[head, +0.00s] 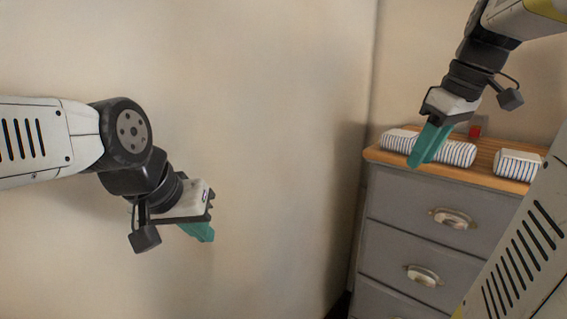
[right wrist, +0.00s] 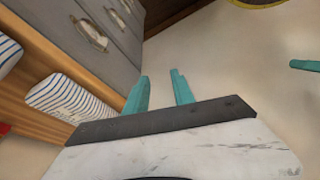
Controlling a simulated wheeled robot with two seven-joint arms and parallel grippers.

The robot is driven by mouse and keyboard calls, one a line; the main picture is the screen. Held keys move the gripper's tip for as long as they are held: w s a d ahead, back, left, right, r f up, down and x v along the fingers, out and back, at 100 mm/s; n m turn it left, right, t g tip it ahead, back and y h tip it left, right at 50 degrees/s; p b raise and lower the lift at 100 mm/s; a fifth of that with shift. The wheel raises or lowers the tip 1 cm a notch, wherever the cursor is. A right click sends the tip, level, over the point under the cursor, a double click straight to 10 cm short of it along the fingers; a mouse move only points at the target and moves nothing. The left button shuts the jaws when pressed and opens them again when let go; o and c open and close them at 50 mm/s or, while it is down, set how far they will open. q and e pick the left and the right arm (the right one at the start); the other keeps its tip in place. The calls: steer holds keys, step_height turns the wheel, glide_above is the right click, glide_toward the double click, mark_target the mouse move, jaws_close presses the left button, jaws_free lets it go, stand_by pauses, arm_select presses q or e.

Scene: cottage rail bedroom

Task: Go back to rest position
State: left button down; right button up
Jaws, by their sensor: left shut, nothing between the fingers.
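My left gripper (head: 208,237) hangs at the left of the head view in front of the bare wall, with its teal fingers together and nothing held. My right gripper (head: 418,163) is in front of the dresser top's left part in the head view. In the right wrist view, its two teal fingers (right wrist: 160,90) stand apart with only pale wall between them. A teal tip (right wrist: 306,65), apparently my left gripper, shows at that view's right edge.
A grey dresser (head: 400,225) with a wooden top stands at the right. A striped bundle (head: 458,152), a second striped bundle (head: 517,166) and a small red object (head: 475,132) are on top. The middle of the head view shows only bare wall.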

steer(key=s+a+f+m+t, duration=0.2)
steer(key=s+a+f+m, duration=0.4)
steer(key=a+f, duration=0.5)
steer(key=s+a, duration=0.2)
steer(key=shift+s+f+t, duration=0.25)
steer(key=shift+s+t, duration=0.15)
steer(key=shift+d, duration=0.15)
